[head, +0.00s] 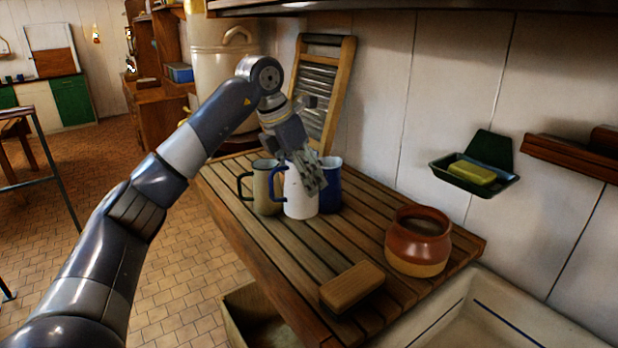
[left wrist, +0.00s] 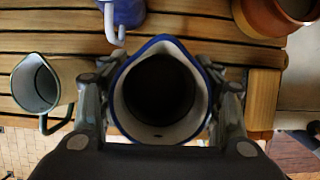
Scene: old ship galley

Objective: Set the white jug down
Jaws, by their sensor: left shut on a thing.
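The white jug (head: 300,197) has a blue handle and, in the left wrist view (left wrist: 120,95), a blue rim with a pouring lip. My left gripper (head: 311,174) comes down from above and is shut on the jug, with a finger on either side of it in the left wrist view. The jug is upright at the slatted wooden drainboard (head: 300,250). I cannot tell whether its base touches the slats. Part of its upper body is hidden by the gripper. My right gripper is not in view.
A brown pot (head: 418,243) and a wooden block (head: 352,286) are to the right. A washboard (head: 323,95) leans on the wall. Bare slats lie in front.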

